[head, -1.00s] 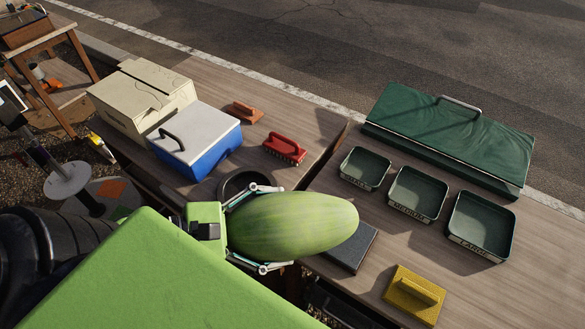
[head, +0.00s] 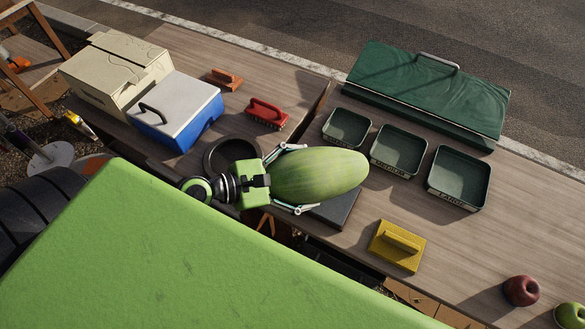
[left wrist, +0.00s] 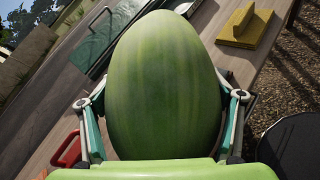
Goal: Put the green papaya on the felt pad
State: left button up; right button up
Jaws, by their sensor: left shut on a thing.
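The green papaya (head: 325,174) is large and oval with pale streaks. My left gripper (head: 295,180) is shut around its near end, one finger on each side. In the left wrist view the papaya (left wrist: 165,85) fills the middle between the fingers of my left gripper (left wrist: 162,120). The dark felt pad (head: 338,208) lies on the wooden table, partly hidden beneath the papaya in the head view. The papaya appears held above the table, over the pad's upper left part; the exact height cannot be told. My right gripper is not in view.
Three dark green trays (head: 398,151) stand right of the papaya, before a green case (head: 430,90). A yellow brush block (head: 397,246) lies near the front edge. A red brush (head: 266,112), a blue cooler (head: 176,112) and a black ring (head: 232,155) are to the left.

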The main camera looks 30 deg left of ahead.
pick_arm(q)
jog(key=shift+w+d+f, duration=0.25)
jog(key=shift+w+f, duration=0.35)
jog(key=shift+w, duration=0.1)
jog(key=shift+w+d+f, duration=0.25)
jog(key=shift+w+f, duration=0.3)
jog(key=shift+w, duration=0.1)
jog(key=shift+f+b, duration=0.6)
jog(key=shift+f, duration=0.95)
jog(key=o, duration=1.4)
jog(key=shift+s+f, duration=0.2)
jog(key=shift+f, duration=0.15)
jog(key=shift+c, duration=0.2)
jog(key=o, duration=0.4)
jog(key=shift+s+r, duration=0.1)
jog(key=shift+a, duration=0.1)
